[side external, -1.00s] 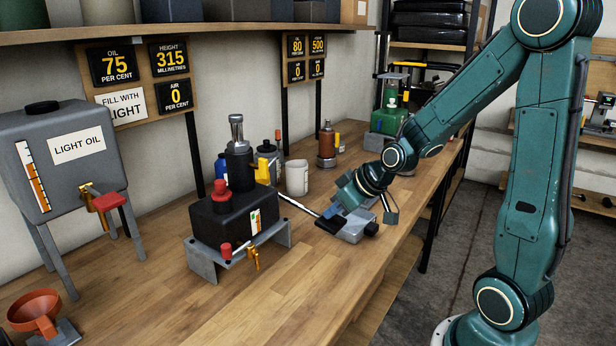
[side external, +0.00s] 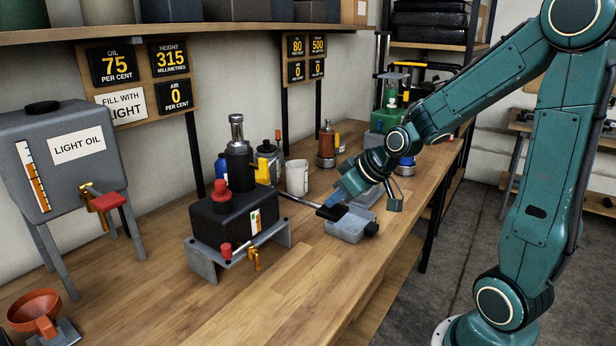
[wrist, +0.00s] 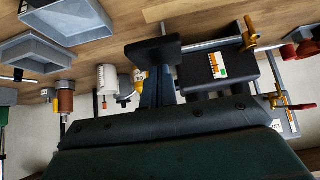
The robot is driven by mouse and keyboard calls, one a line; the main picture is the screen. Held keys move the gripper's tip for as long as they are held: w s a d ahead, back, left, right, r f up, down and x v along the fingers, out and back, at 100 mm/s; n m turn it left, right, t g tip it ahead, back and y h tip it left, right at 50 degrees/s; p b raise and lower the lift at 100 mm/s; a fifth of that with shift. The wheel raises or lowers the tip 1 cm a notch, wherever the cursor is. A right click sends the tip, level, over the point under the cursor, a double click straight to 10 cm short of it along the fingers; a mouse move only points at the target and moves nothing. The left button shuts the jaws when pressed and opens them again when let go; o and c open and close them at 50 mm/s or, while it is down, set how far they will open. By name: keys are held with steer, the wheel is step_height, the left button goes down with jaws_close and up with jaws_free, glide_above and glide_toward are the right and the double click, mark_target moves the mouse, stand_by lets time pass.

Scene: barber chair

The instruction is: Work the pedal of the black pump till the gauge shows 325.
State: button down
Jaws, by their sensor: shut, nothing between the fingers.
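The black pump (side external: 228,219) stands on a grey bracket on the bench; its dark body also shows in the wrist view (wrist: 194,73). Its pedal lever runs right to a black pedal pad (side external: 332,212), seen large in the wrist view (wrist: 153,50). The height gauge (side external: 170,58) on the wall board reads 315 millimetres; oil reads 75 and air 0 per cent. My gripper (side external: 343,199) is shut and empty, with its fingertips at the pad. In the wrist view the fingers (wrist: 156,88) reach to the pad; I cannot tell whether they touch it.
A white mug (side external: 297,177) and several bottles stand behind. The light oil tank (side external: 60,150) and an orange funnel (side external: 35,305) are at left. The front bench is clear.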

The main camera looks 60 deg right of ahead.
mark_target(339, 211)
steer(key=shift+f, duration=0.15)
steer(key=shift+w+f, duration=0.2)
steer(key=shift+f, duration=1.95)
steer(key=shift+s+r, duration=0.15)
steer(key=shift+r, duration=1)
steer(key=shift+s+r, duration=0.1)
steer(key=shift+r, duration=1.05)
steer(key=shift+w+r, duration=0.1)
steer(key=shift+r, duration=0.05)
steer(key=shift+r, duration=0.55)
steer(key=shift+w+r, duration=0.1)
steer(key=shift+r, duration=2.25)
steer(key=s+a+r+g, duration=0.1)
steer(key=s+a, duration=0.4)
steer(key=s, duration=0.4)
steer(key=s+a+r+g, duration=0.1)
steer(key=s+a, duration=0.4)
steer(key=s, duration=0.4)
steer(key=shift+g, duration=0.3)
